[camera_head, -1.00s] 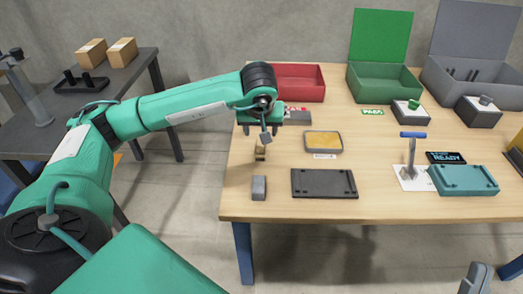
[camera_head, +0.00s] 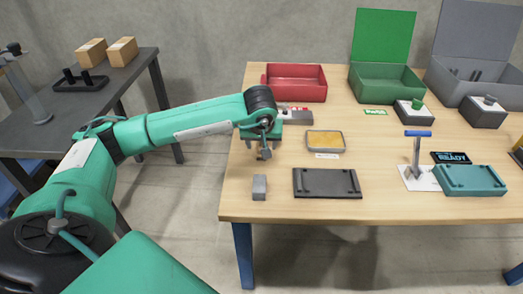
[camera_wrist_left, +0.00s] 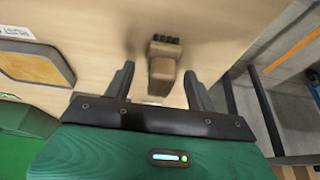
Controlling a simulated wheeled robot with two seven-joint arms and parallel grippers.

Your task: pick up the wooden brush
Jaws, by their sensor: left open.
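The wooden brush (camera_wrist_left: 162,68) lies on the table in the left wrist view, a tan wooden piece with dark bristles at its far end. My left gripper (camera_wrist_left: 158,88) is open, with one finger on each side of the brush and a gap on both sides. In the head view my left gripper (camera_head: 262,146) is above the left part of the table and mostly hides the brush. I cannot tell how far the fingertips are above the table. My right gripper is not in view.
A grey block (camera_head: 259,187) and a dark tray (camera_head: 326,184) lie near the table's front edge. A yellow pad (camera_head: 325,141) is to the right. A red bin (camera_head: 296,97) stands behind the gripper. The table's left edge is close by.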

